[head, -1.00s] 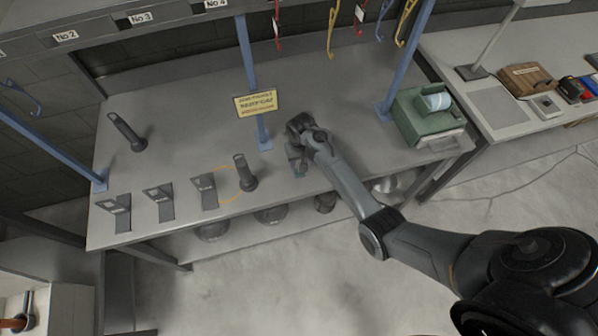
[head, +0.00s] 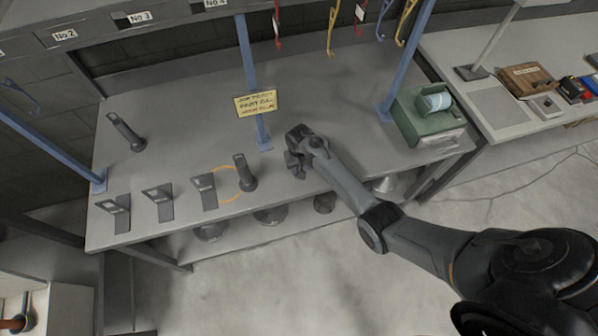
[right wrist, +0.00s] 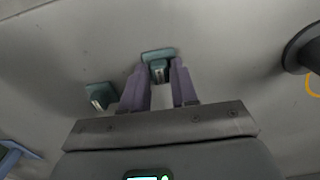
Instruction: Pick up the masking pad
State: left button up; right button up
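Two small teal blocks, which look like masking pads, show in the right wrist view. One pad (right wrist: 158,55) is at my right gripper's fingertips, with its narrow part between the fingers. The other pad (right wrist: 99,96) lies on the grey surface to the left, outside the fingers. My right gripper (right wrist: 158,72) has a narrow gap between its fingers; I cannot tell whether they press on the pad. In the head view my right gripper (head: 297,172) is low at the bench's front edge, and no pad can be made out there. My left gripper is not in view.
The bench (head: 190,115) carries a dark upright handle (head: 245,175) with an orange loop (head: 226,183), several angled stands (head: 158,203) and a green box (head: 425,120). A blue post (head: 252,85) with a yellow sign (head: 256,103) stands behind the gripper. Hooks hang above.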

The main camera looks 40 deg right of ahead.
grip_shut()
jog(key=shift+r, duration=0.1)
notch_tip(320, 180, up, 8)
jog(key=shift+r+p, duration=0.1)
jog(key=shift+p, duration=0.35)
jog(key=shift+r, duration=0.8)
jog(key=shift+f, duration=0.2)
